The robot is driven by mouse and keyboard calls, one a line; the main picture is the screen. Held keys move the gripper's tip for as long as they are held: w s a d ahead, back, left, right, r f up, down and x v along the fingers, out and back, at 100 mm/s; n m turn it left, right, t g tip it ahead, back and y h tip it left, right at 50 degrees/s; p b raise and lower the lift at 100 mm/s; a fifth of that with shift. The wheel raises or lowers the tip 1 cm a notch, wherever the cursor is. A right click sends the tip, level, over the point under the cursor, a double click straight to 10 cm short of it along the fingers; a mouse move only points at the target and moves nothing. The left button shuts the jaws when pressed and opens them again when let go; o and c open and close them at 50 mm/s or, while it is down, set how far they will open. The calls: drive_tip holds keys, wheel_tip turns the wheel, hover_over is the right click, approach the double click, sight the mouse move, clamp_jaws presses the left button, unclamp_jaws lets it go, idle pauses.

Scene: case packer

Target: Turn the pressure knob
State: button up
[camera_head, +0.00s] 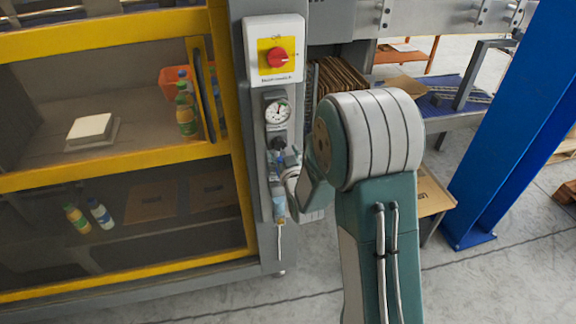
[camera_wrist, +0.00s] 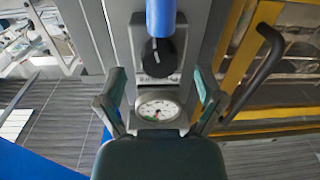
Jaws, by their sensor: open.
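The black pressure knob (camera_head: 278,143) sits on the grey post, below a round white gauge (camera_head: 277,112) and above a blue bowl (camera_head: 279,208). In the wrist view, which is upside down to this, the knob (camera_wrist: 160,58) is near the top centre, with the gauge (camera_wrist: 158,108) below it and the blue bowl (camera_wrist: 160,18) above. My gripper (camera_wrist: 159,82) is open, with one finger on each side of the knob and gauge column. Nothing is between the fingers' pads that I can see held. In the head view my gripper (camera_head: 291,163) is partly hidden by my wrist, close by the knob.
A black handle (camera_wrist: 262,60) shows right in the wrist view. A blue column (camera_head: 510,130) stands right.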

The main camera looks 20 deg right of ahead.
drive_tip(key=s, duration=0.9)
drive_tip(key=shift+s+d, duration=0.15)
drive_tip(key=shift+s, duration=0.1)
drive_tip(key=s+r+g, duration=0.5)
drive_tip(key=s+g, duration=0.1)
drive_tip(key=s, duration=0.6)
drive_tip(key=s+r+m+g, duration=0.1)
drive_tip(key=s+r+g, duration=0.5)
drive_tip(key=s, duration=0.6)
drive_tip(key=shift+s+a+r+h, duration=0.15)
drive_tip(key=shift+s+a+h, duration=0.1)
drive_tip(key=shift+h, duration=0.05)
idle(1.7)
